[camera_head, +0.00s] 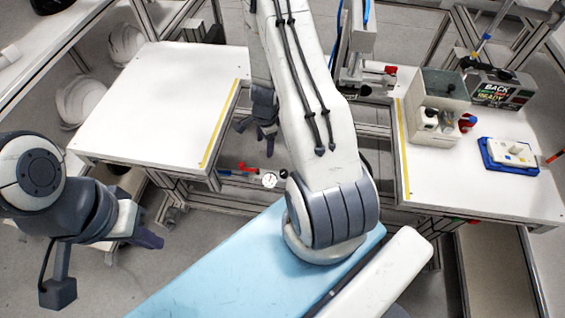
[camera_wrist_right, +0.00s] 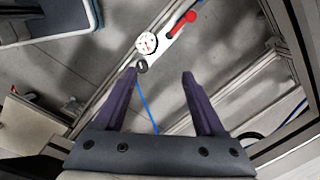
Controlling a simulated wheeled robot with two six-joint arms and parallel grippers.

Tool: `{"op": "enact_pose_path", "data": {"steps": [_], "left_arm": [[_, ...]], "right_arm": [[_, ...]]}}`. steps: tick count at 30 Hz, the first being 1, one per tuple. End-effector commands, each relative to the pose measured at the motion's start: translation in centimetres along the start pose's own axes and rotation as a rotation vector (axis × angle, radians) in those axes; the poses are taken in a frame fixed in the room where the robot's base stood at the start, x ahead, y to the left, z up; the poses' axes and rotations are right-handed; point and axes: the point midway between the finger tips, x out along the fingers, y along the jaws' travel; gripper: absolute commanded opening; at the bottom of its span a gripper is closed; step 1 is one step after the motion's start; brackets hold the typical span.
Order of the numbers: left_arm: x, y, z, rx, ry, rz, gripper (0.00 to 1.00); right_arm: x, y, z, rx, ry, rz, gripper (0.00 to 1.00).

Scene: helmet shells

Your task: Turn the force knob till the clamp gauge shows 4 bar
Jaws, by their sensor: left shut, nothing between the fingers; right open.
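The clamp gauge (camera_head: 269,180) is a small round white dial on a frame rail between the two tables. It is larger in the right wrist view (camera_wrist_right: 146,43), with a red mark on its face; the reading is too small to tell. The dark force knob (camera_head: 283,173) sits beside the gauge. In the right wrist view the knob (camera_wrist_right: 141,66) shows near the tip of the left-hand finger; I cannot tell whether they touch. My right gripper (camera_wrist_right: 160,76) is open, with nothing held between its fingers. My left gripper (camera_head: 150,238) is shut and empty, at lower left.
A red-handled lever (camera_head: 248,168) is on the same rail. A white table (camera_head: 165,105) stands left and another (camera_head: 470,200) right. The right one bears a grey bin (camera_head: 440,90), a blue tray (camera_head: 490,160) and a sign box (camera_head: 500,88). White helmet shells (camera_head: 80,100) lie at left.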

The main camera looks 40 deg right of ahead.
Motion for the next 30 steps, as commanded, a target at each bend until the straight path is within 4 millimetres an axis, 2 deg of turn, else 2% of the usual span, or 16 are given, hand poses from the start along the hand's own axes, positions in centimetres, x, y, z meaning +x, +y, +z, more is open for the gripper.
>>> {"op": "enact_pose_path", "data": {"steps": [1, 3, 8, 17, 30], "left_arm": [[-0.5, 0.0, 0.0, 0.000, 0.000, 0.000, 0.00], [-0.6, 0.0, 0.0, 0.000, 0.000, 0.000, 0.00], [-0.7, 0.1, 0.0, 0.000, -0.001, 0.000, 0.00], [1.1, -0.1, 0.1, 0.000, 0.000, 0.000, 0.00], [7.3, -0.5, 0.4, 0.000, 0.000, 0.000, 0.00]], "right_arm": [[1.7, 0.9, -1.7, 0.118, 0.011, 0.020, 0.72], [3.6, 1.8, -3.4, 0.250, 0.027, 0.033, 0.72], [6.1, 3.1, -5.4, 0.419, 0.051, 0.048, 0.72], [8.3, 3.5, -5.7, 0.447, 0.055, 0.050, 0.72], [14.4, 3.9, -5.9, 0.443, 0.054, 0.051, 0.72]]}}
